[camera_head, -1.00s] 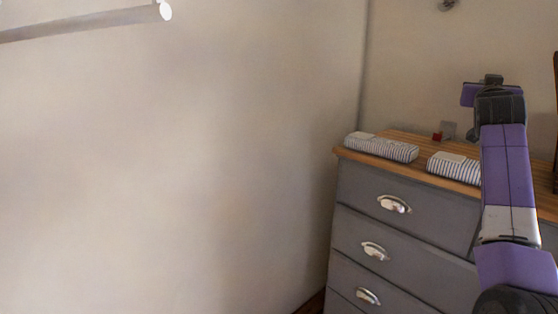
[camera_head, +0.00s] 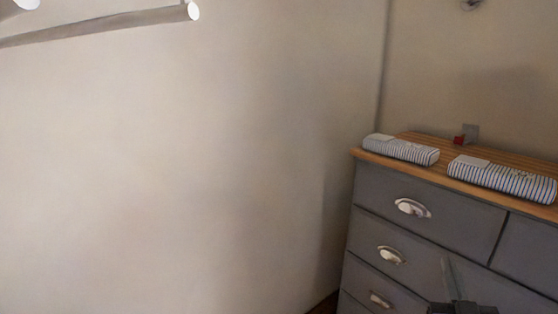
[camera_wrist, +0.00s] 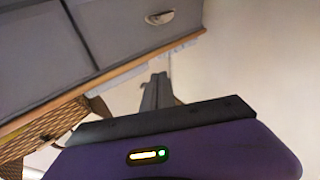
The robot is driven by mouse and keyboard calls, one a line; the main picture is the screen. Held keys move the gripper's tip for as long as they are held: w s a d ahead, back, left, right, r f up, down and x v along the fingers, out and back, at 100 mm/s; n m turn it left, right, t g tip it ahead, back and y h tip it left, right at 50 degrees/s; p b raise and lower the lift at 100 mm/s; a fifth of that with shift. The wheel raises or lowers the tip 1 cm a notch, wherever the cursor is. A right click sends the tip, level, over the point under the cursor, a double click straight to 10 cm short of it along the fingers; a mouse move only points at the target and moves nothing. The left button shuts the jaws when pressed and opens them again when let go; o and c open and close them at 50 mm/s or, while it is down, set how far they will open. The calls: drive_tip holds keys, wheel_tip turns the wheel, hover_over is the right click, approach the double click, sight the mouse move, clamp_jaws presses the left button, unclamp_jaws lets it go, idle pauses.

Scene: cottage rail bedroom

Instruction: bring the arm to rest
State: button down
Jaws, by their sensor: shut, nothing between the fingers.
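My gripper (camera_head: 452,278) shows at the bottom right edge of the head view, in front of the dresser's drawers. Its dark fingers are together and hold nothing. In the wrist view my gripper (camera_wrist: 157,88) points away past my purple wrist housing, with the dresser beyond it. Most of my arm is outside the head view. I cannot tell the exact distance between the fingers and the drawer fronts.
A grey dresser (camera_head: 428,187) with a wooden top stands at the right, near the wall corner. Two striped folded cloths (camera_head: 401,150) (camera_head: 502,180) and a small red item (camera_head: 459,140) lie on it. A pale rail (camera_head: 110,24) is at the upper left. Bare wall fills the left.

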drive_tip(key=s+a+f+g+y, duration=0.2)
drive_tip(key=s+a+f, duration=0.2)
drive_tip(key=s, duration=1)
drive_tip(key=s+a+f+n+g+y, duration=0.1)
drive_tip(key=s+a+f, duration=0.3)
drive_tip(key=s, duration=1)
drive_tip(key=s+a+f+g+y, duration=0.2)
drive_tip(key=s+a, duration=0.5)
drive_tip(key=s, duration=0.7)
drive_tip(key=shift+s+f+n+g+y, duration=0.3)
drive_tip(key=shift+s+f+g, duration=0.1)
drive_tip(key=shift+f, duration=0.5)
drive_tip(key=c, duration=2.1)
unclamp_jaws()
